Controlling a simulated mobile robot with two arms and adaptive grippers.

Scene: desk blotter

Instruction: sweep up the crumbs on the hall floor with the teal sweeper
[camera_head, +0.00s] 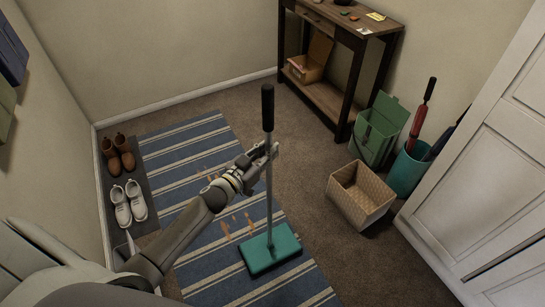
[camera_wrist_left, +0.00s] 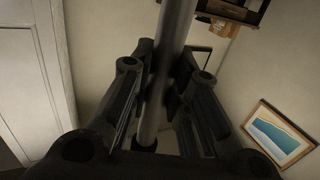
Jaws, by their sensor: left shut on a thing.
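The teal sweeper (camera_head: 271,250) stands nearly upright, its head on the striped rug (camera_head: 185,152) and its grey pole rising to a black grip at the top. My left gripper (camera_head: 268,152) is shut on the pole partway up. The grey pole also shows between the fingers in the left wrist view (camera_wrist_left: 158,90). Orange-brown crumbs (camera_head: 226,230) lie on the rug to the left of the sweeper head. More crumbs show further back, partly hidden behind my left arm. My right gripper is not in view.
White shoes (camera_head: 129,203) and brown boots (camera_head: 118,154) sit on a dark mat at the left wall. A console table (camera_head: 342,50) stands behind. Carpet between rug and basket is clear.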

